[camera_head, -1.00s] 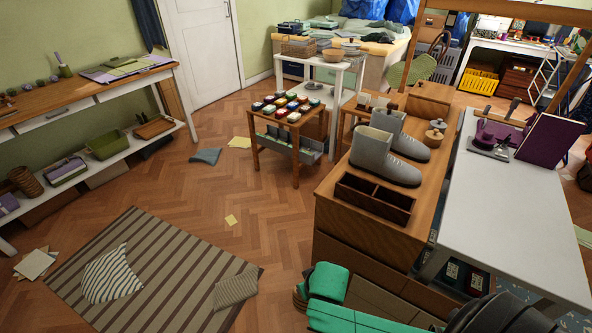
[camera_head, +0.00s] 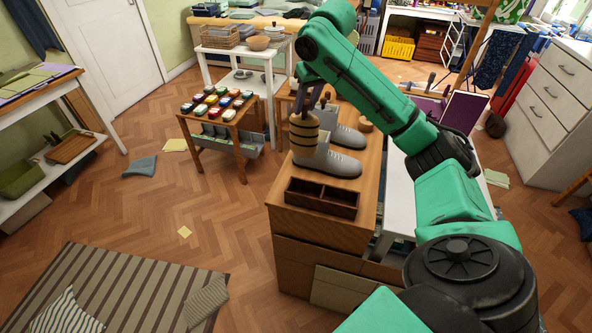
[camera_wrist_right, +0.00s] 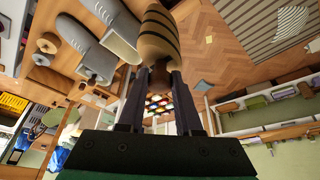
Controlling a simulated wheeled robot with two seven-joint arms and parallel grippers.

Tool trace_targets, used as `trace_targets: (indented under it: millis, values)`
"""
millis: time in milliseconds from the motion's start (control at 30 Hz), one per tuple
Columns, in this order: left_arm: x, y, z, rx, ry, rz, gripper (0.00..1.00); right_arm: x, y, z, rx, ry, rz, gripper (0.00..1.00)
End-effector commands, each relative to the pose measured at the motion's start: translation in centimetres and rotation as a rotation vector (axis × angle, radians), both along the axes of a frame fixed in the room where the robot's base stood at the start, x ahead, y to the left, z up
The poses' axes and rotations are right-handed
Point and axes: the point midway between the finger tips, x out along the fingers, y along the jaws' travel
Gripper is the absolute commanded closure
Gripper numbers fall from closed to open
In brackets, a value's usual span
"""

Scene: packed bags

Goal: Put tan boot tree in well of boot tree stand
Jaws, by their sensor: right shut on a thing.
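The tan boot tree (camera_head: 304,130), rounded with dark bands, is held by my right gripper (camera_head: 312,105). It overlaps the shaft of the near grey boot (camera_head: 330,164) in the head view. In the wrist view the boot tree (camera_wrist_right: 158,35) hangs beyond the fingertips of the right gripper (camera_wrist_right: 158,70), beside the boot shafts rather than inside them. A dark brown two-compartment box (camera_head: 320,198) stands in front of the boots, its compartments empty; I cannot tell whether it is the boot tree stand. My left gripper is out of view.
A second grey boot (camera_head: 347,136) stands behind the near one on the wooden cabinet (camera_head: 367,200). A round wooden piece (camera_head: 365,125) is beside it. A small table with colourful tins (camera_head: 215,103) stands to the left. Open floor (camera_head: 225,215) lies left of the cabinet.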

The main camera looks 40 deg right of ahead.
Motion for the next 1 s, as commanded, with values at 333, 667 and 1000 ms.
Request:
trace_targets:
  millis: [333,667,1000]
  values:
    - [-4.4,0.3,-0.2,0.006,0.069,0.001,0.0,-0.3,0.0,-11.2,-0.002,0.008,0.001,1.0]
    - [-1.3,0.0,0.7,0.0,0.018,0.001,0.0,-0.3,0.1,-16.8,-0.001,0.004,0.001,1.0]
    - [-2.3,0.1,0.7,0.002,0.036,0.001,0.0,-0.2,0.1,-18.9,-0.002,-0.002,0.001,1.0]
